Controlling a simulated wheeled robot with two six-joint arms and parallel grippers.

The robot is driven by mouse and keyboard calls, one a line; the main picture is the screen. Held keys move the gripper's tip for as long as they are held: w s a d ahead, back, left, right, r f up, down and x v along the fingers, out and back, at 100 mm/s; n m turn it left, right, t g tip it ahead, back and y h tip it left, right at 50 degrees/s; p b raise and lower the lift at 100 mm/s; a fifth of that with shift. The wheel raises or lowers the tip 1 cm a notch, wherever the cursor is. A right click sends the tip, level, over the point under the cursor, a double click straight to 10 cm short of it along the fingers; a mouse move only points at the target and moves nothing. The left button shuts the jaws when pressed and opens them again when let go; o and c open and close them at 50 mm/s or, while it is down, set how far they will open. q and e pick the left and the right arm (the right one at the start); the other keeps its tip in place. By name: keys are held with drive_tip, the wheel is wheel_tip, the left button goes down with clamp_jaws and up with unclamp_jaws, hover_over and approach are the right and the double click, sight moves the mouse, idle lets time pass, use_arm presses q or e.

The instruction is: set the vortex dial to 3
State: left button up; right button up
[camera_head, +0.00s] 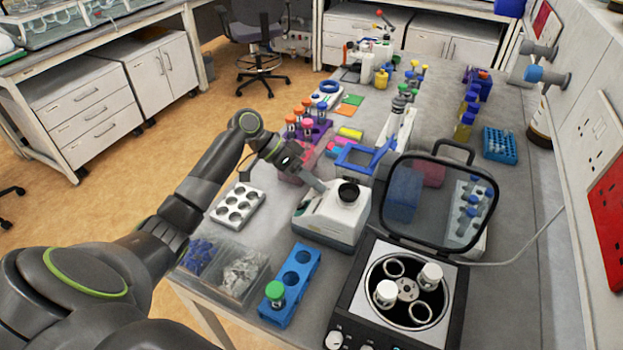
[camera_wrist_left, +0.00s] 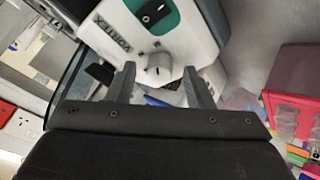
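The vortex mixer (camera_head: 330,218) is a white and grey box with a black round cup on top, on the bench in the middle of the head view. In the left wrist view the mixer (camera_wrist_left: 125,30) shows the word VORTEX, a black rocker switch on a teal patch, and a pale round dial (camera_wrist_left: 160,68). My left gripper (camera_wrist_left: 160,76) is open, with one finger on each side of the dial in that view. I cannot tell whether the fingers touch it. The dial's setting is not readable. In the head view my left gripper (camera_head: 316,184) is at the mixer's far left side, and the dial is hidden.
A centrifuge (camera_head: 345,312) with its lid raised stands at the front right. A blue rack (camera_head: 302,258) with a green-capped tube and a white rack (camera_head: 238,206) with round holes are near the mixer. A purple rack (camera_head: 318,131) of capped tubes stands behind my gripper.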

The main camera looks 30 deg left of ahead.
use_arm(q)
drive_tip(key=b+v, duration=0.4)
drive_tip(key=v, duration=1.3)
drive_tip(key=shift+a, duration=0.25)
